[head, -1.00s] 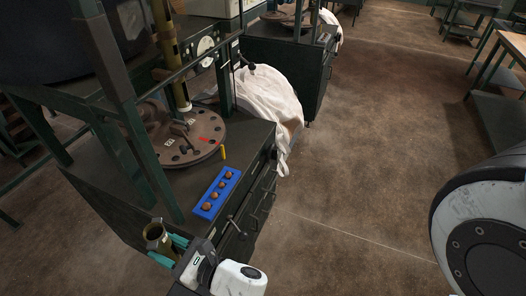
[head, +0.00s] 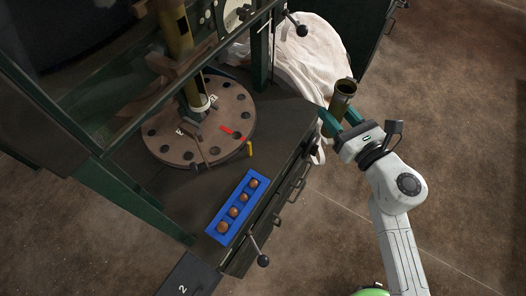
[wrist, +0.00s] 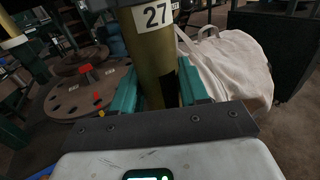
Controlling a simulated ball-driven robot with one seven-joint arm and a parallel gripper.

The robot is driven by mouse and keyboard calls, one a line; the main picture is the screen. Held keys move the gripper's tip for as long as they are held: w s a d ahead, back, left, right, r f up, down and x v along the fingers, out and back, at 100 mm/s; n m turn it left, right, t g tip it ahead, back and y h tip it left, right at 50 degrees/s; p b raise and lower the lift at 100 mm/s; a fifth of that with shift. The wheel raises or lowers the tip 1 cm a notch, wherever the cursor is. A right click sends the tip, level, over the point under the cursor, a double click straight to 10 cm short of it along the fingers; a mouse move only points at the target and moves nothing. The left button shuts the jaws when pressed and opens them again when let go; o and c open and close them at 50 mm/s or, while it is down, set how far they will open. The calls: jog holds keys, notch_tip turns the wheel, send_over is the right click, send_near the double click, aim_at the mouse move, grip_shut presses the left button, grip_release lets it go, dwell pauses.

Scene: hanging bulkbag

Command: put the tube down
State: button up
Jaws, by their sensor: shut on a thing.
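My gripper (head: 338,116) is shut on an olive-brass tube (head: 343,95), with a teal finger on either side. The tube is roughly upright with its open end up. In the head view it appears beyond the right edge of the dark cabinet top (head: 283,125), in front of the white cloth bag. In the wrist view the tube (wrist: 155,58) carries a white label reading 27. Its lower end is hidden behind the gripper. A round brown plate with holes (head: 165,148) lies on the cabinet top, left of my gripper.
A blue tray (head: 217,235) with several brown balls lies near the cabinet's front edge. A red piece (head: 230,131) and a yellow peg (head: 250,149) are at the plate's right side. A similar upright tube (head: 176,35) stands above the plate. The white bag (head: 305,55) hangs behind.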

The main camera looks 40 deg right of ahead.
jog(key=w+d+f+b, duration=0.1)
jog(key=w+f, duration=0.3)
jog(key=w+d+f+b, duration=0.1)
jog(key=w+d+f, duration=0.1)
jog(key=w+f, duration=0.2)
jog(key=w+d+f+b, duration=0.1)
jog(key=w+f, duration=0.3)
jog(key=w, duration=0.1)
jog(key=shift+w+d, duration=0.25)
jog(key=shift+d, duration=0.05)
jog(key=shift+f+b, duration=0.3)
jog(key=shift+f, duration=0.05)
jog(key=shift+f, duration=0.2)
jog(key=o, duration=1.2)
jog(key=shift+r, duration=0.2)
